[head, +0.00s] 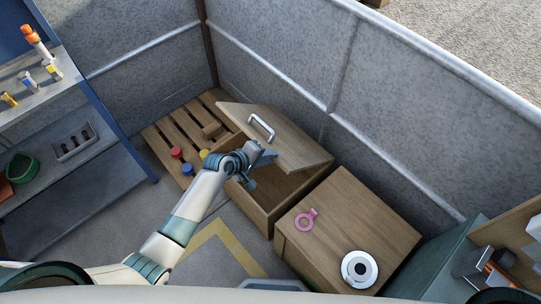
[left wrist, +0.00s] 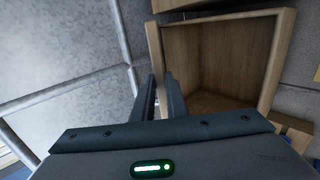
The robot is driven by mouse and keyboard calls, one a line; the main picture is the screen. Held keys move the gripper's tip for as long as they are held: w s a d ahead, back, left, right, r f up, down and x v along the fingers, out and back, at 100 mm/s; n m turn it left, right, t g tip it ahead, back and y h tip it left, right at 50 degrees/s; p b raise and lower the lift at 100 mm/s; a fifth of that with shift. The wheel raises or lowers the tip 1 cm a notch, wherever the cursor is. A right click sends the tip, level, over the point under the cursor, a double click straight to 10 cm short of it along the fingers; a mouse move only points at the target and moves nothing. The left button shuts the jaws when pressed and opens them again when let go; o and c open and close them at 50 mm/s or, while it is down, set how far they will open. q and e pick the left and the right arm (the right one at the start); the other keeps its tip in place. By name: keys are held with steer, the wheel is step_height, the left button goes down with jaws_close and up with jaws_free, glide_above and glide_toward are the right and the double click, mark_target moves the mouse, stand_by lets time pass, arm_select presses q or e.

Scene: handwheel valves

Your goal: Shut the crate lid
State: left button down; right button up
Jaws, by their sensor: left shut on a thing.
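The wooden crate (head: 265,212) stands on the floor against the grey wall, with its dark inside partly showing. Its lid (head: 295,145) is raised and tilted, with a metal bar handle (head: 262,126) on its upper face. My left gripper (head: 268,156) is at the lid's near left edge, below the handle, and shut on the lid; the exact contact is hard to see. In the left wrist view the two dark fingers (left wrist: 162,97) are close together, beside the open wooden box of the crate (left wrist: 225,50). My right gripper is not in view.
A second wooden box (head: 350,225) stands right of the crate, with a pink ring-shaped item (head: 306,219) and a white handwheel (head: 360,269) on top. A blue shelf unit (head: 110,140) is at left.

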arm_select(q)
steer(key=c, duration=1.7)
jaws_free()
steer(key=p+v, duration=0.6)
steer(key=v, duration=0.1)
steer(key=shift+p, duration=0.35)
steer(key=b+v, duration=0.2)
steer(key=v, duration=1.5)
steer(key=shift+s+a+r, duration=0.1)
steer(key=shift+s, duration=0.05)
